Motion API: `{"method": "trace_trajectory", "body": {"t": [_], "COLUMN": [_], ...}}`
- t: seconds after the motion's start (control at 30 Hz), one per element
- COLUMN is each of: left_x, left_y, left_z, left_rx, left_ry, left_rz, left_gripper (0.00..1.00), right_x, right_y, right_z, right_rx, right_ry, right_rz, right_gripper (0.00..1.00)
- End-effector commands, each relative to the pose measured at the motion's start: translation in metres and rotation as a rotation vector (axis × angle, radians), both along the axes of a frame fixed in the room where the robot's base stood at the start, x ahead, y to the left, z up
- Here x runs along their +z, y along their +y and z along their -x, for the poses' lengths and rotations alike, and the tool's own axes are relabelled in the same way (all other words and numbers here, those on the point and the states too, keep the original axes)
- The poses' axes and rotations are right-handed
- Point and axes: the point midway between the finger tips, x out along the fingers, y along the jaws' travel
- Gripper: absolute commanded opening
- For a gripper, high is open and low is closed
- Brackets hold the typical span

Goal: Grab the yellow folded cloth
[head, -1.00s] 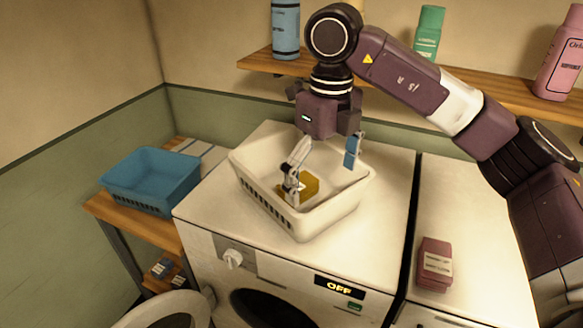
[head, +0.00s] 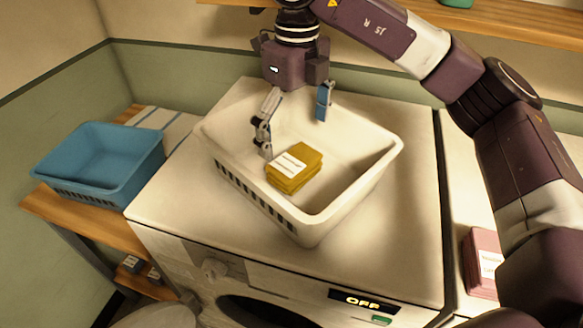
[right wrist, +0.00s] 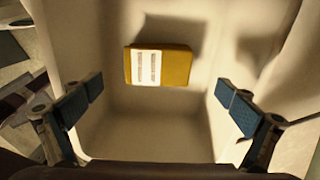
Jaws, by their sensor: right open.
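The yellow folded cloth (head: 306,165) with a white label lies inside the white basket (head: 375,170), which stands on the washing machine. It also shows in the right wrist view (right wrist: 176,66), flat on the basket floor. My right gripper (head: 294,120) is open and empty over the back left part of the basket, behind the cloth in the head view. In the right wrist view its two blue-padded fingers (right wrist: 165,110) are spread wide, and the cloth lies beyond them, not between the pads. My left gripper is not in view.
The basket walls rise around the cloth. A blue basket (head: 62,175) stands on a wooden side table at the left. A pink folded item (head: 478,262) lies on the machine top at the right. A wooden shelf (head: 420,20) runs along the back wall.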

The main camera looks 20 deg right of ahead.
Motion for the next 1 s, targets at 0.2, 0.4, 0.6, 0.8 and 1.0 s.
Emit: {"method": "trace_trajectory", "body": {"t": [0.2,0.4,0.6,0.8,1.0], "left_x": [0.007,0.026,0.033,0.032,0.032], "left_y": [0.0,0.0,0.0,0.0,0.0], "left_z": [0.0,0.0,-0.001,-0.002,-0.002], "left_rx": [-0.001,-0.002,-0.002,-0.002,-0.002], "left_ry": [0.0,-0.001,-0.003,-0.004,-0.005], "left_rz": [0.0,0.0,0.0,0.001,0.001], "left_gripper": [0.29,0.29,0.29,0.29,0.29], "right_x": [-0.022,-0.046,-0.073,-0.077,-0.077], "right_y": [-0.001,0.0,0.001,0.002,0.001], "right_z": [0.001,0.003,0.002,0.002,0.002], "right_rx": [-0.001,0.0,0.0,0.0,0.0], "right_ry": [0.003,0.006,0.002,0.0,0.0], "right_rz": [0.002,0.002,0.0,0.0,0.0], "right_gripper": [1.0,1.0,1.0,1.0,0.85]}}
